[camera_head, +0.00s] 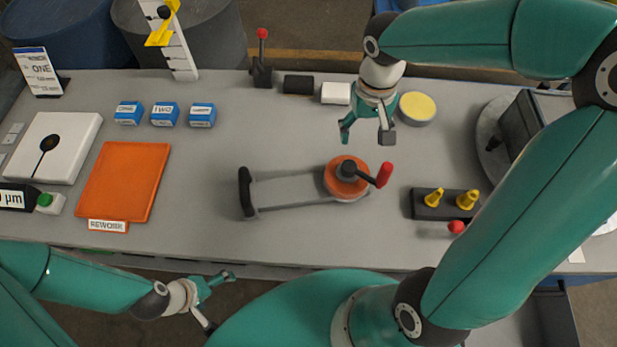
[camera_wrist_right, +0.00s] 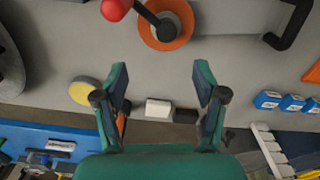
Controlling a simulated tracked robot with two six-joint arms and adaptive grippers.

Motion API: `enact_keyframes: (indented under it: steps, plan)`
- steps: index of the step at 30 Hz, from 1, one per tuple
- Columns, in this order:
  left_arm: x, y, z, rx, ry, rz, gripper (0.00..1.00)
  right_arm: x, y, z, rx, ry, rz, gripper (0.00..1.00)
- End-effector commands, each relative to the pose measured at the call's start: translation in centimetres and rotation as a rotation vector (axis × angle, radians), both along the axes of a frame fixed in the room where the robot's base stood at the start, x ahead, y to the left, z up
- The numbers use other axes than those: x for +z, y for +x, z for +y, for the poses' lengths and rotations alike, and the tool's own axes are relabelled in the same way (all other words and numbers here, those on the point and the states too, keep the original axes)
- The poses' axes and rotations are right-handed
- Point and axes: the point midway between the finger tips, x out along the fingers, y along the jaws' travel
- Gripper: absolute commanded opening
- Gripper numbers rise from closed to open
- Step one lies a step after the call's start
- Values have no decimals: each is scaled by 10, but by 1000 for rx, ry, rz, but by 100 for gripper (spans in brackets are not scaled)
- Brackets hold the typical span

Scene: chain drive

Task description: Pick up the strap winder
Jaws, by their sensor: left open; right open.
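The strap winder (camera_head: 347,178) lies near the middle of the grey table. It has an orange drum with a dark hub, a crank with a red knob, and a grey frame reaching left to a black handle. In the right wrist view its orange drum (camera_wrist_right: 184,32) is at the top, beyond my fingers. My right gripper (camera_head: 366,133) is open and empty, above the table just behind the drum and apart from it; it also shows in the right wrist view (camera_wrist_right: 162,84). My left gripper (camera_head: 218,300) is open and empty, off the table's front edge.
A yellow-topped round tin (camera_head: 417,107), a white block (camera_head: 336,93) and a black block (camera_head: 298,85) stand behind the winder. A black holder with yellow pegs (camera_head: 425,208) is to the right. An orange tray (camera_head: 123,184) and blue boxes (camera_head: 164,114) are left. Table around the black handle is clear.

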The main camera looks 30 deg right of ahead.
Motion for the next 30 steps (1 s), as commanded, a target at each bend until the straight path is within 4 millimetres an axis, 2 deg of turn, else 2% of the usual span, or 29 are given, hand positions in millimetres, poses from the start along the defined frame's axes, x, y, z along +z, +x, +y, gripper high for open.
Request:
enact_keyframes:
  steps: [9, 12, 22, 30]
  plan:
    - [-6, 0, 0, 0, 0, -1, 100, -71, 8, 10, 29, 2, 8, 71]
    - [-21, 1, 0, 0, 0, -1, 100, -91, 9, 11, 32, 1, 4, 71]
    - [-32, 1, 0, 0, 0, -1, 100, -108, 10, 12, 35, 1, 3, 71]
    - [-55, 1, 0, 0, 0, -1, 100, -146, 10, 12, 35, 1, 4, 71]
